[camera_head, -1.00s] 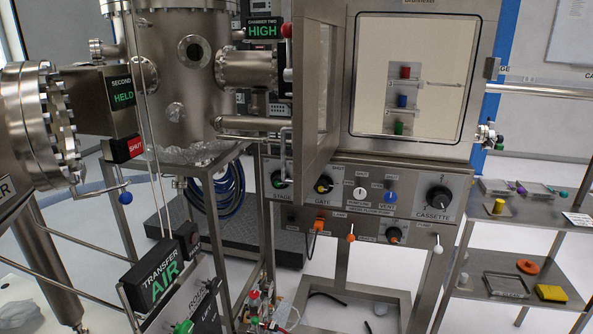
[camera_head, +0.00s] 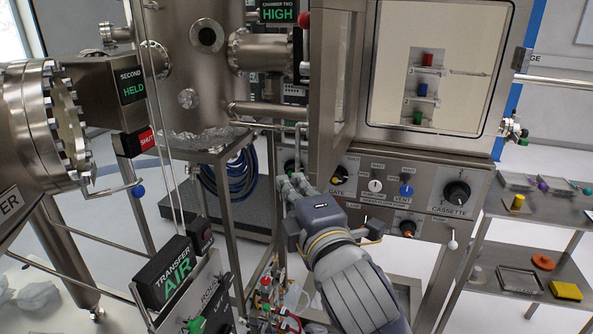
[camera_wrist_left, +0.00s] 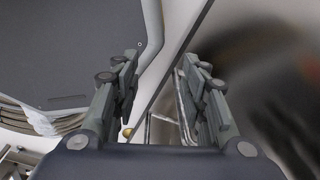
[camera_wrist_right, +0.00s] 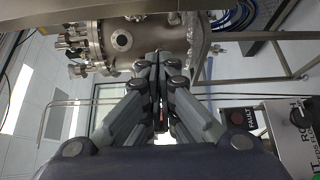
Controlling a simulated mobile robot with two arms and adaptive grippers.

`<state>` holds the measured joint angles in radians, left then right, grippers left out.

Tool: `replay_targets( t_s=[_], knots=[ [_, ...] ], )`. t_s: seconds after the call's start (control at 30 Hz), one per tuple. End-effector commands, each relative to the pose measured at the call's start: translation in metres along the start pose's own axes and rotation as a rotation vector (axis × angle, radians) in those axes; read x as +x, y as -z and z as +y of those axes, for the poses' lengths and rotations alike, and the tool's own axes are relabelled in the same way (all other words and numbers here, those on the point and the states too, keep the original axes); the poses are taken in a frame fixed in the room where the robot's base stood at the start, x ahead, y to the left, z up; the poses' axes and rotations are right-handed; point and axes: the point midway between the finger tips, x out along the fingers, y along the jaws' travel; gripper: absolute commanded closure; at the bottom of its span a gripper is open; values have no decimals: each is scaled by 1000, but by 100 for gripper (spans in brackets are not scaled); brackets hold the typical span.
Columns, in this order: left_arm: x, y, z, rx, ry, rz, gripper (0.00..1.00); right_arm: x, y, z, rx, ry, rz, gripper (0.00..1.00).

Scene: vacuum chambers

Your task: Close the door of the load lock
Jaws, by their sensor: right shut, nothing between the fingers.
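The load lock is the steel box with a pale rounded opening (camera_head: 480,105); red, blue and green pieces show on a rack inside. Its door (camera_head: 321,95), a steel panel with a window, stands open at the left of the opening, swung out towards me. My right gripper (camera_head: 287,184) is shut and empty, by the panel below the door's lower edge; I cannot tell whether it touches anything. Its closed fingers also show in the right wrist view (camera_wrist_right: 160,65). My left gripper (camera_wrist_left: 160,85) shows only in its wrist view, fingers apart, with a thin bar seen between them.
A control panel with knobs (camera_head: 456,194) lies under the load lock. A steel chamber (camera_head: 180,80) stands behind at the left. The transfer box (camera_head: 166,272) and its levers are at the lower left. A shelf (camera_head: 545,218) with small parts stands at the right.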

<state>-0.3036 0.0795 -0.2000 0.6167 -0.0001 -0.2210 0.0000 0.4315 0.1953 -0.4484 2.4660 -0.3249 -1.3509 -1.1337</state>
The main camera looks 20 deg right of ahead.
Motion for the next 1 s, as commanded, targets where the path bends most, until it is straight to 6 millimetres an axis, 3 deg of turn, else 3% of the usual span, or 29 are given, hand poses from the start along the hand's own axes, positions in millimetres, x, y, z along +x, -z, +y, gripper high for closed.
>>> replay_targets(
  t_s=[0.57,0.8,1.0],
  knots=[
    [-19,8,-1,0,1,11,60,96,0,2,2,2,-2,100],
    [-29,10,-3,1,3,11,60,77,-24,0,1,2,0,100],
    [-31,9,-3,1,3,10,60,72,-31,0,1,1,0,100]
  ],
)
